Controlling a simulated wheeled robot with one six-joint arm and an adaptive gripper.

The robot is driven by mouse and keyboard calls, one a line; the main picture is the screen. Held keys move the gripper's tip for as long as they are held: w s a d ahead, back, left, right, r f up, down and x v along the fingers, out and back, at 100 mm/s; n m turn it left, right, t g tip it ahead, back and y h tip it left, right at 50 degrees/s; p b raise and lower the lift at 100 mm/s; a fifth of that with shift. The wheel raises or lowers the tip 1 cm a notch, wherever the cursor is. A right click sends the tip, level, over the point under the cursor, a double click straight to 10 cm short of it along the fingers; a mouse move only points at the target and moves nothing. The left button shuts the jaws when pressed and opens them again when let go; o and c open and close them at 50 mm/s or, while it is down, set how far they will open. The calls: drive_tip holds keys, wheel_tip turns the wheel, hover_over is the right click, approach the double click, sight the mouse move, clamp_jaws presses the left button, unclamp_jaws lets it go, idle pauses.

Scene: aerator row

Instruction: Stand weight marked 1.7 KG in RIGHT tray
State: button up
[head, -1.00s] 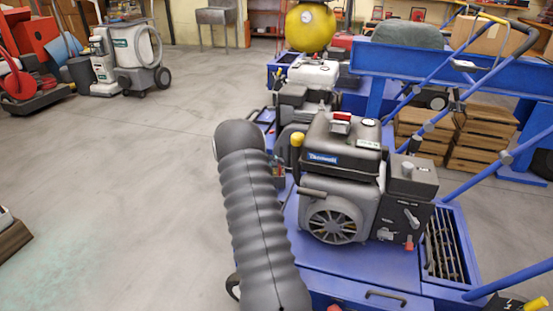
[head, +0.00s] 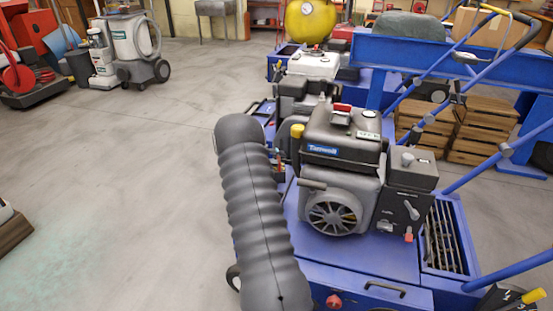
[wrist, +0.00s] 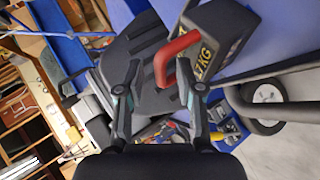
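A dark weight (wrist: 228,35) with yellow markings reading "KG", its number partly cut off, fills the upper right of the wrist view. Its red loop handle (wrist: 163,66) points towards my gripper (wrist: 160,76). The fingers are apart, one on each side of the handle's outer bar, with a gap visible at the left finger. In the head view my dark ribbed arm hides most of what is beyond it, and I cannot make out the weight there. A blue open tray (head: 462,214) with dark bars inside lies right of the engine; no RIGHT label is legible.
A black engine (head: 342,165) stands on the blue aerator deck (head: 360,255), close right of my arm. Blue handle tubes (head: 490,170) slant across the right side. Wooden crates (head: 485,135) stand behind. The grey floor (head: 120,190) at left is largely clear.

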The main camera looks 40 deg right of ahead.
drive_tip(key=shift+r, duration=0.2)
drive_tip(key=v, duration=1.2)
drive_tip(key=s+a+r+n+t+y, duration=0.1)
drive_tip(key=s+a+r+t+y, duration=0.1)
drive_tip(key=s+a+r, duration=0.55)
drive_tip(key=s+a+r+n+t+y, duration=0.1)
drive_tip(key=s+a+r+y, duration=0.25)
drive_tip(key=a+r, duration=0.65)
drive_tip(key=s+a+n+t+y, duration=0.3)
drive_tip(key=s+a+t+y, duration=0.2)
drive_tip(key=s+a, duration=1.7)
drive_tip(key=shift+s+a+n+y, duration=0.3)
drive_tip(key=shift+a+y, duration=0.15)
drive_tip(key=shift+a, duration=0.15)
